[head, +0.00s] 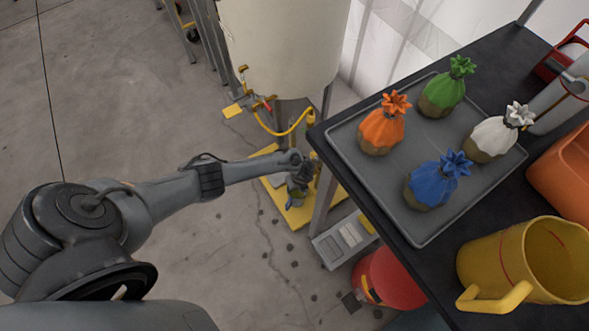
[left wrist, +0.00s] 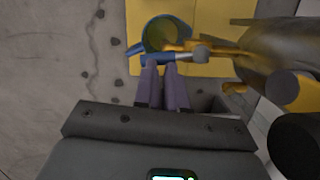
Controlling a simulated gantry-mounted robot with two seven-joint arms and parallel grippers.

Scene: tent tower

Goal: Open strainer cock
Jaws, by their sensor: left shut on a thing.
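The strainer cock shows in the left wrist view as a brass-yellow valve (left wrist: 190,46) with a blue lever handle (left wrist: 135,52). It extends left from a large dark cylindrical body (left wrist: 268,48). My left gripper (left wrist: 163,68) is shut on the blue handle, with its two fingers close together. A round vessel (left wrist: 165,33) with a greenish inside lies beyond and under the valve. In the head view my left gripper (head: 297,192) is low beside the table, over a yellow base; the cock is too small and covered to make out there.
A big cream tank (head: 285,45) with a yellow hose (head: 268,128) stands behind. A dark table (head: 330,140) at right bears a grey tray (head: 432,236) of several coloured tied bags and a yellow mug (head: 520,262). A red bucket (head: 392,280) stands below. The floor at left is clear.

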